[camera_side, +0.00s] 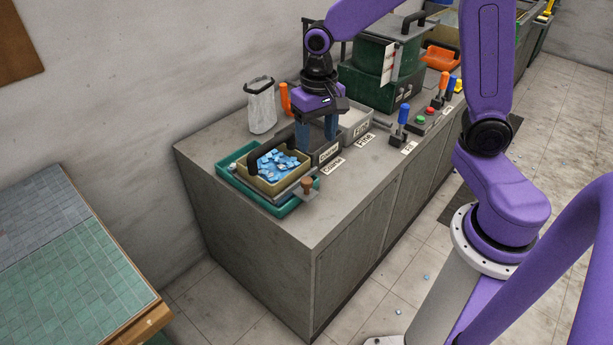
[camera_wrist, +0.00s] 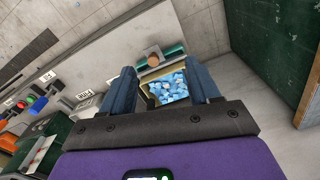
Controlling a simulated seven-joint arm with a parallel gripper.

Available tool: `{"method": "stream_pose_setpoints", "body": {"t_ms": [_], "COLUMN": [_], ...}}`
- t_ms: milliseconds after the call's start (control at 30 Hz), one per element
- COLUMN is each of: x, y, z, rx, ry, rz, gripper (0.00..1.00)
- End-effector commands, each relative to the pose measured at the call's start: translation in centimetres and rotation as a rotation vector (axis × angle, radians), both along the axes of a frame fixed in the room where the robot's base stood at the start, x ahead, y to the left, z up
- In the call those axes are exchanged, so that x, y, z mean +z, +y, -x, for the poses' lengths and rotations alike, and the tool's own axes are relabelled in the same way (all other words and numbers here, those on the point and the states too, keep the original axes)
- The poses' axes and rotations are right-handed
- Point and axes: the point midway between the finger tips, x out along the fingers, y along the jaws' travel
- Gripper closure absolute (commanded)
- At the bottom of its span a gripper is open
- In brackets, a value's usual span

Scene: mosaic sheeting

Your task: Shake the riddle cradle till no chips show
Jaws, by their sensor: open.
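The riddle cradle (camera_side: 271,187) is a tan, box-like frame with a dark arched handle (camera_side: 268,155), sitting in a green tray (camera_side: 228,172) at the near end of the bench. Several blue and pale chips (camera_side: 279,161) show inside it. In the wrist view the chips (camera_wrist: 172,88) and part of the tan cradle (camera_wrist: 182,102) show between my fingers. My gripper (camera_side: 320,138) is open, pointing down just right of the handle in the side view. Nothing is seen between its fingers; whether they touch the cradle I cannot tell.
A brown knob (camera_side: 307,183) stands at the tray's front corner. Grey bins (camera_side: 354,122) with labels lie right of the cradle. The bench's front strip is mostly clear.

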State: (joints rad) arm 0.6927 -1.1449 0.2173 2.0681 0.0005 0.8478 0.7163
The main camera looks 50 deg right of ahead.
Motion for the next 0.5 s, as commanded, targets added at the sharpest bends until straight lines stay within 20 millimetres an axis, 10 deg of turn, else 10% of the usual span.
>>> {"method": "stream_pose_setpoints", "body": {"t_ms": [200,500], "x": [-2.1,-3.5], "y": [-3.7,-5.6], "z": [-5.7,-7.7], "rx": [-0.37,-0.526], "ry": [0.008,0.009], "rz": [0.003,0.003], "gripper": [0.39,0.39]}}
